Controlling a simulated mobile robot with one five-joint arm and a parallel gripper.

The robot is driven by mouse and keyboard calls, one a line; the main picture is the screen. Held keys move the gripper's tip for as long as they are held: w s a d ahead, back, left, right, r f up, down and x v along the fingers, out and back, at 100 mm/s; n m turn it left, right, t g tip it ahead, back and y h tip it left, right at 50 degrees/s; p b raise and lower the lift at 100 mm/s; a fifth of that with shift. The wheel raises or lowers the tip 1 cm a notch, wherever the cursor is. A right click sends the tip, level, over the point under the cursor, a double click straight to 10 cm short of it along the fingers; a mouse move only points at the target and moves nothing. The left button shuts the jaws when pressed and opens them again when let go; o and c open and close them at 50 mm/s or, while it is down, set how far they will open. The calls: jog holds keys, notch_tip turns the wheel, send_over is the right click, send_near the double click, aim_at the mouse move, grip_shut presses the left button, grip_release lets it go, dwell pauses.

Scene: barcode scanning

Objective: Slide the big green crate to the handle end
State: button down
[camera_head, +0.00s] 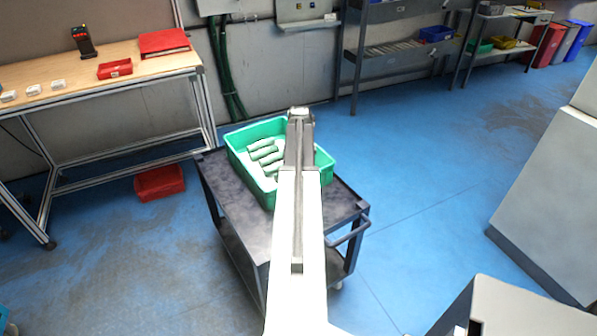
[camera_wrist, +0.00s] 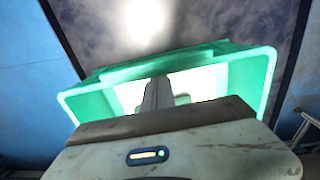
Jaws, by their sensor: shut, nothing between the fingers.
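The big green crate (camera_head: 237,160) sits on the dark top of a cart (camera_head: 238,205), toward the far end, with several pale green items inside. The cart's handle (camera_head: 348,232) is on its near right side. In the head view my gripper (camera_head: 299,113) is over the crate's far part, and my arm hides the crate's middle. In the wrist view the green crate (camera_wrist: 250,75) fills the middle, with bright light on its inside. My shut gripper (camera_wrist: 157,95) shows against the crate's inside. Whether it touches a wall cannot be told.
Bare cart top lies nearer than the crate. A workbench (camera_head: 125,75) with red boxes stands left, and a red bin (camera_head: 159,182) lies on the floor under it. Shelving (camera_head: 395,45) stands behind. A grey block (camera_head: 555,195) stands right. Blue floor is clear right of the cart.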

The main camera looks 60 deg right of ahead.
jog(key=s+a, duration=0.6)
jog(key=s, duration=0.6)
jog(key=shift+a, duration=0.4)
jog(key=w+d+r+p, duration=0.2)
jog(key=w+r+p, duration=0.1)
jog(key=r+p, duration=0.7)
jog(key=shift+w, duration=0.2)
jog(key=shift+w, duration=0.1)
